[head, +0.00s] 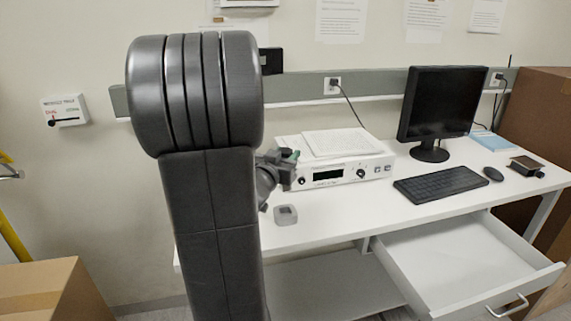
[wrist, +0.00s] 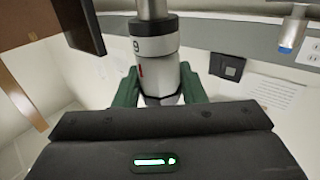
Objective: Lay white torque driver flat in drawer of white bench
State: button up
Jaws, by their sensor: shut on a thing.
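The white torque driver (wrist: 155,45) is held between the green fingers of my gripper (wrist: 160,92) in the wrist view. It has a white body with a red mark and a grey metal shaft. In the head view my gripper (head: 288,158) shows at the bench's left end, in front of the white instrument, partly hidden by my arm. The driver itself is hard to make out there. The drawer (head: 445,262) of the white bench (head: 335,222) is pulled open at the lower right, and its visible floor is bare.
On the bench stand a white instrument box (head: 345,171), a monitor (head: 440,108), a keyboard (head: 440,181), a mouse (head: 493,174) and a small black device (head: 526,166). A small grey block (head: 285,215) sits near the left front edge. Cardboard boxes (head: 50,290) stand at both sides.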

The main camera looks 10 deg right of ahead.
jog(key=shift+r+p, duration=2)
jog(key=shift+r, duration=0.45)
jog(key=shift+f, duration=0.1)
